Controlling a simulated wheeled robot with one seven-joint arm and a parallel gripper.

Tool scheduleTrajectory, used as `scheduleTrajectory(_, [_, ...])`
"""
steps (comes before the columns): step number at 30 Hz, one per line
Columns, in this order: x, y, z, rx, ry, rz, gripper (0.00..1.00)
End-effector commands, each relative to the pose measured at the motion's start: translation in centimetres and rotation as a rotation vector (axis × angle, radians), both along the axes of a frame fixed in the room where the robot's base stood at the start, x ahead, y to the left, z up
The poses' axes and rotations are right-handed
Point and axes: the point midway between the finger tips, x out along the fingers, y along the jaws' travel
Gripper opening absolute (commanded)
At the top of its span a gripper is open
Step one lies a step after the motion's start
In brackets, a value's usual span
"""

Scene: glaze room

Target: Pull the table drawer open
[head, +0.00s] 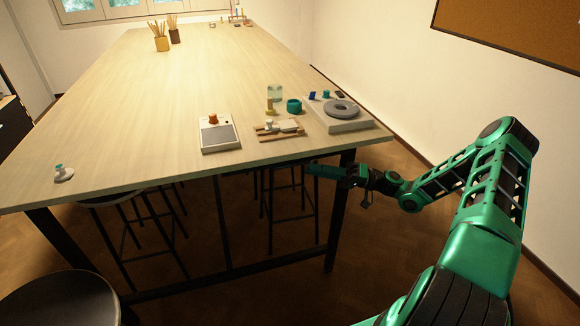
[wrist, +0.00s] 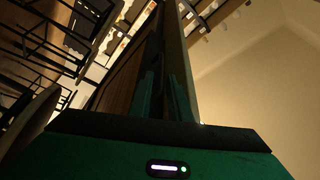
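The long pale wooden table (head: 150,110) stands ahead on dark legs. Its drawer front is hidden under the tabletop edge in the head view. In the wrist view a brown panel (wrist: 122,82), which looks like the drawer front, runs beside the table edge, with a dark strip or handle (wrist: 157,52) along it. My gripper (head: 314,168) is at the front edge of the table near the right leg, just below the top. In the wrist view its two green fingers (wrist: 162,90) stand apart with a dark gap between them. Contact with the handle cannot be made out.
On the table near the gripper are a wooden tool set (head: 278,129), a grey wheel device (head: 340,112) and a scale-like box (head: 220,134). Stools (head: 290,190) stand under the table. A dark round seat (head: 62,300) is at front left. Floor at right is partly clear.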

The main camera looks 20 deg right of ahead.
Motion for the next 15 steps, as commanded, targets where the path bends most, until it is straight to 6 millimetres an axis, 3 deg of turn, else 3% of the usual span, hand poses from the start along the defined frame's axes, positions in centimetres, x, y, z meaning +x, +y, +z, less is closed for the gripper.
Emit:
scheduleTrajectory(9, [1.7,5.4,1.2,-0.001,0.002,0.005,0.17])
scheduleTrajectory(15, [2.4,7.4,1.7,-0.001,0.001,0.003,0.17])
